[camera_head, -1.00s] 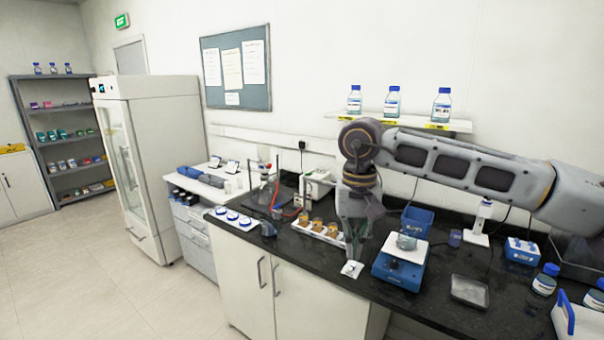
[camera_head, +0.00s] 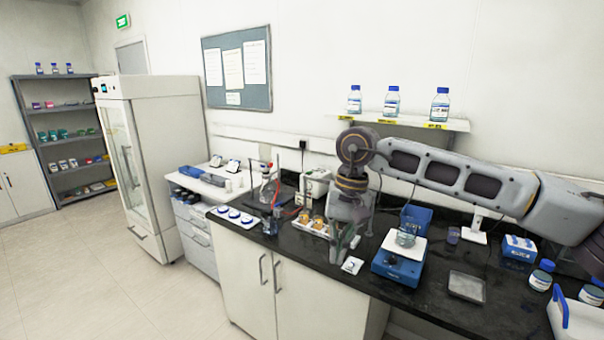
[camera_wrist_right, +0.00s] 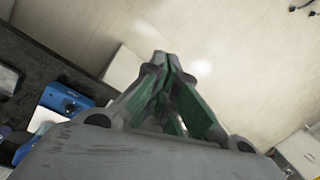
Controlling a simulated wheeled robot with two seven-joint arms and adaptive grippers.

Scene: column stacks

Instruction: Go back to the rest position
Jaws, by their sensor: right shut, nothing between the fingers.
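My right gripper (camera_head: 338,257) hangs over the front edge of the black bench, pointing down, beside a small white square with a dark mark (camera_head: 352,265). In the right wrist view its green-lined fingers (camera_wrist_right: 160,60) meet at the tips with nothing between them. My right arm reaches in from the right side of the head view. My left gripper is in neither view.
Floor (camera_head: 90,270) is clear at left.

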